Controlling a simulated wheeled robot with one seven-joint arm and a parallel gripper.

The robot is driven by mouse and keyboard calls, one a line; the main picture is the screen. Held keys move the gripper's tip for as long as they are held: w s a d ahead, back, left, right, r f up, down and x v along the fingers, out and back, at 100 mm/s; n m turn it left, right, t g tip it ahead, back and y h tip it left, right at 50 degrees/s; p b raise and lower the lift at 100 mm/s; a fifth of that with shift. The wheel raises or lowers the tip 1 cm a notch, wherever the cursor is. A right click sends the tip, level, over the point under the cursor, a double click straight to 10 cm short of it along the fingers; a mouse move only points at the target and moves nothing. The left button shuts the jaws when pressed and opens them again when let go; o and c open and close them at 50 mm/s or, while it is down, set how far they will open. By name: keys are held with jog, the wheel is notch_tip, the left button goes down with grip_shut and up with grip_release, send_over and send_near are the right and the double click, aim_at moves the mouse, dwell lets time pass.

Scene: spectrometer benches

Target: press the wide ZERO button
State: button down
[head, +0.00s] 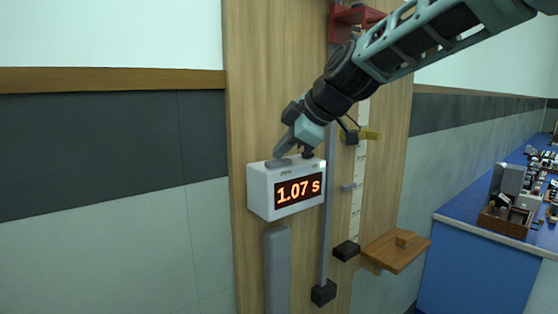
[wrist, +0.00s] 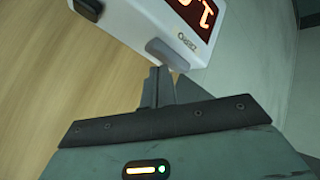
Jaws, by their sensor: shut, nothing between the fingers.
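The white timer box (head: 262,195) is mounted on the wooden board, and its red display reads 1.07 s. A wide grey button (head: 279,163) lies on the left of its top face. A smaller black button (head: 308,155) sits to its right. My gripper (head: 279,154) is shut and empty, its tips pointing down right at the grey button. In the wrist view the closed fingertips (wrist: 160,72) meet the end of the grey button (wrist: 166,53). I cannot tell whether they touch it. The black button (wrist: 88,8) is at the upper left there.
A vertical metal rail (head: 329,215) and a scale strip (head: 356,205) stand right of the timer. A small wooden shelf (head: 397,250) juts out at lower right. A blue bench (head: 480,270) with equipment is further right. The wall at left is clear.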

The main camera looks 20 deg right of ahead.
aim_at(283, 161)
dwell(0.4)
jog(key=shift+r, duration=0.6)
notch_tip(283, 161, up, 6)
jog(key=p, duration=0.2)
jog(key=shift+p, duration=0.4)
dwell(0.6)
jog(key=s+a+f+m+g+h+b, duration=0.1)
jog(key=s+a+f+m+g+b, duration=0.3)
jog(key=s+f, duration=0.8)
jog(key=s+a+f+m+g+h+b, duration=0.1)
jog(key=s+a+f+g+b, duration=0.15)
jog(key=s+a+f, duration=0.9)
jog(key=s+d+f+m+g+h+b, duration=0.1)
jog(key=s+d+f+m+h+b, duration=0.1)
jog(key=s+d+f, duration=0.6)
notch_tip(283, 161, down, 4)
jog(key=shift+s+d+f, duration=0.1)
jog(key=shift+s+d, duration=0.15)
jog(key=shift+s, duration=0.3)
